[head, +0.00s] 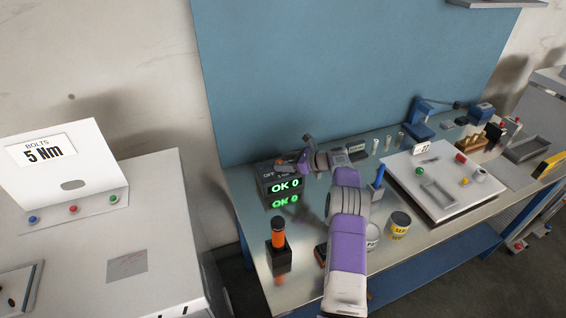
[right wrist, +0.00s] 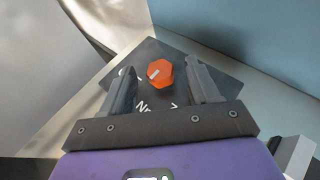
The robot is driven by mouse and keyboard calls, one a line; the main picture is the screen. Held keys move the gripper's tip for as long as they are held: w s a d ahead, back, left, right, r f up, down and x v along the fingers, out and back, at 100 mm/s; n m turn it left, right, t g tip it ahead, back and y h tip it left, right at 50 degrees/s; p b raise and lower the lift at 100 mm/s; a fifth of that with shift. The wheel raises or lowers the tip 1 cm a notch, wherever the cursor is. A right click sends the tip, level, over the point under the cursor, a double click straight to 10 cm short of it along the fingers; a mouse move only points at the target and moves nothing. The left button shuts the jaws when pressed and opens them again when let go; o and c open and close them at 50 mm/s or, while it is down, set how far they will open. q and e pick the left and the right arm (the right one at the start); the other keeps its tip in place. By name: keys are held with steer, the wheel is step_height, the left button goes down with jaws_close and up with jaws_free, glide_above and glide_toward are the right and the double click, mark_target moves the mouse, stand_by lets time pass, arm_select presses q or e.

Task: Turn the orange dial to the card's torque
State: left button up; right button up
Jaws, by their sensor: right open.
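The orange dial (right wrist: 160,73) is on top of a dark box (right wrist: 209,73) in the right wrist view. A short white mark lies slantwise on the dial's face, toward its left side. My right gripper (right wrist: 160,78) is open, with one finger on each side of the dial and visible gaps between. The white card (head: 42,150) at far left reads "BOLTS 5 Nm". Box markings are partly hidden by my fingers. My left gripper is out of view.
An orange-topped tool (head: 278,238) stands in a dark block left of my right forearm. Tins (head: 399,224) stand right of it. A white board (head: 445,190) with small parts lies further right. A blue panel (head: 330,70) rises behind the bench.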

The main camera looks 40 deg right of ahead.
steer(key=v, duration=0.6)
steer(key=shift+s+d, duration=0.15)
steer(key=shift+s, duration=0.1)
steer(key=shift+r, duration=0.15)
steer(key=shift+r, duration=0.1)
